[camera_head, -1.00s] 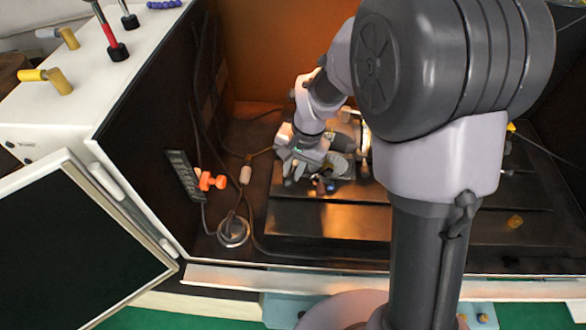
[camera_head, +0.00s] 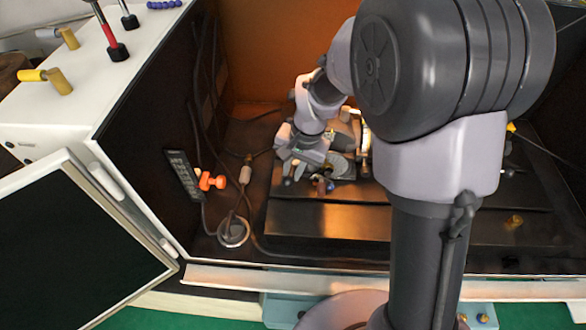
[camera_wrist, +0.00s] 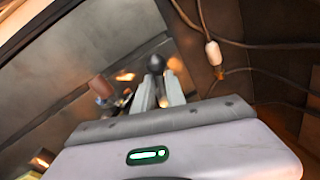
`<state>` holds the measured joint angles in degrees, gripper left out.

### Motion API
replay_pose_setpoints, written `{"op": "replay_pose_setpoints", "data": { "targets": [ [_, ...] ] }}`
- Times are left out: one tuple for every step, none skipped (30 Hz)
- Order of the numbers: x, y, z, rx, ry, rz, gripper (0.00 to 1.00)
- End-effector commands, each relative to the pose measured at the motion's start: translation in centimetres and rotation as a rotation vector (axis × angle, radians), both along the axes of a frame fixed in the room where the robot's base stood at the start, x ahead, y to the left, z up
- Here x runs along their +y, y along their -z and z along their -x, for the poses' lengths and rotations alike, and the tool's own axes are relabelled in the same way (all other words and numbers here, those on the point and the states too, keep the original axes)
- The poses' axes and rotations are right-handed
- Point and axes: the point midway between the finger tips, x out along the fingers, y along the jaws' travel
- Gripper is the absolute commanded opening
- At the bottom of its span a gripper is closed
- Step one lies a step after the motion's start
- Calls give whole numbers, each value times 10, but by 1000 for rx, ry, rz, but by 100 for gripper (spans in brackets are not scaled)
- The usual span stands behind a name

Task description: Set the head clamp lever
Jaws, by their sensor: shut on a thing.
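The indexing chuck (camera_head: 340,166) stands on the dark bed inside the enclosure, partly covered by my arm in the head view. My gripper (camera_head: 293,170) is low at the chuck's left front side. In the wrist view, the fingers of my gripper (camera_wrist: 163,82) are close together, with a dark ball knob (camera_wrist: 157,63) at their tips. The knob looks like the end of the clamp lever; its shaft is hidden by the fingers. A reddish-brown handle (camera_head: 321,186) stands at the chuck's front, and also shows left of the fingers in the wrist view (camera_wrist: 101,86).
Cables with a pale connector (camera_head: 245,174) and a round ring-like part (camera_head: 233,232) lie left of the bed. The front of the bed (camera_head: 330,222) is clear. An open door (camera_head: 80,245) stands at the left.

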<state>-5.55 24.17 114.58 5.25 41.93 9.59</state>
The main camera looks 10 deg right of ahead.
Motion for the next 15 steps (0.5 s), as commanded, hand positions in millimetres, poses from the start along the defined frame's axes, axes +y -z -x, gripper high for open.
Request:
{"op": "replay_pose_setpoints", "data": {
  "targets": [
    [0,1,1,4,0,-1,0],
    [0,1,1,4,0,-1,0],
    [0,1,1,4,0,-1,0],
    [0,1,1,4,0,-1,0],
    [0,1,1,4,0,-1,0],
    [0,1,1,4,0,-1,0],
    [0,1,1,4,1,-1,0],
    [1,1,1,4,3,-1,0],
    [1,1,1,4,6,-1,0],
    [1,1,1,4,10,-1,0],
    [1,1,1,3,17,-1,0],
    [1,1,1,4,24,-1,0],
    [2,1,1,4,28,-1,0],
    [2,1,1,3,31,-1,0],
    [2,1,1,3,36,-1,0]
  ]
}}
